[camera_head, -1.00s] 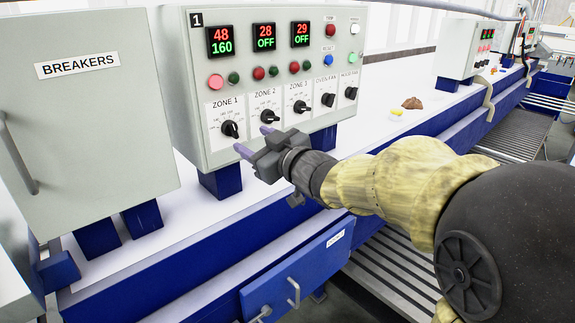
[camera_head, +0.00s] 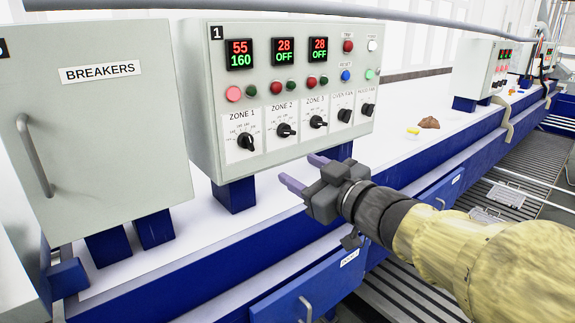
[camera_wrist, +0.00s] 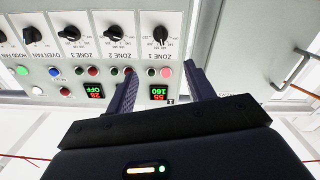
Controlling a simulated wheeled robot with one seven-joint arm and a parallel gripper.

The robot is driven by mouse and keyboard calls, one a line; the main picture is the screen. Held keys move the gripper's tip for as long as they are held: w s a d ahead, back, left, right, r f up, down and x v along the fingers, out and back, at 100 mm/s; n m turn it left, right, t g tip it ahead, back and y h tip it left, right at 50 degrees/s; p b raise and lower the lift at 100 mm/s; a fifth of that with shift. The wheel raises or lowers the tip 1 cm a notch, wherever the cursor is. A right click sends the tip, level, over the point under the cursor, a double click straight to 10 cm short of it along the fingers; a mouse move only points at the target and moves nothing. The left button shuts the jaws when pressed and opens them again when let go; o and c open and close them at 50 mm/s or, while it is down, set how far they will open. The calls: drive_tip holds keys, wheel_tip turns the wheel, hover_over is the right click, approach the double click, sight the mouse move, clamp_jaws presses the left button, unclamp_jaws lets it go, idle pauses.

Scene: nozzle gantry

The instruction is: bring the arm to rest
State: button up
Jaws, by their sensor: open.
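My gripper (camera_head: 304,173) is open and empty. Its two purple-grey fingers point left, in front of and just below the control panel marked 1 (camera_head: 205,110) in the head view. The wrist view shows the two fingers (camera_wrist: 160,88) spread apart, with nothing between them, and the panel upside down beyond them. My arm in its yellow sleeve reaches in from the lower right. The Zone 1 knob (camera_head: 245,141) is turned off its upright mark.
The breakers cabinet (camera_head: 95,130) with a handle stands at left, closed. A blue drawer (camera_head: 335,290) is below my gripper. A brown lump (camera_head: 429,123) and a small yellow thing (camera_head: 412,131) lie on the white bench. A slatted grey floor runs along the right.

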drive_tip(key=d+f+m+g+h+b, duration=0.1)
drive_tip(key=d+f+m+h, duration=0.15)
drive_tip(key=f, duration=0.35)
drive_tip(key=w+d+f+m+g+h, duration=0.1)
drive_tip(key=d+f+m+h, duration=0.1)
drive_tip(key=d+f+h, duration=0.3)
drive_tip(key=d+f+m+g+h+b, duration=0.1)
drive_tip(key=f+m+h, duration=0.15)
drive_tip(key=f, duration=0.55)
drive_tip(key=s+f+m+g+b, duration=0.1)
drive_tip(key=s+f+m+g, duration=0.1)
drive_tip(key=s+f+g, duration=0.7)
drive_tip(key=s+f, duration=0.4)
drive_tip(key=f, duration=0.2)
drive_tip(key=shift+s+a+f+m, duration=0.3)
drive_tip(key=shift+s+f, duration=0.1)
drive_tip(key=shift+c, duration=0.4)
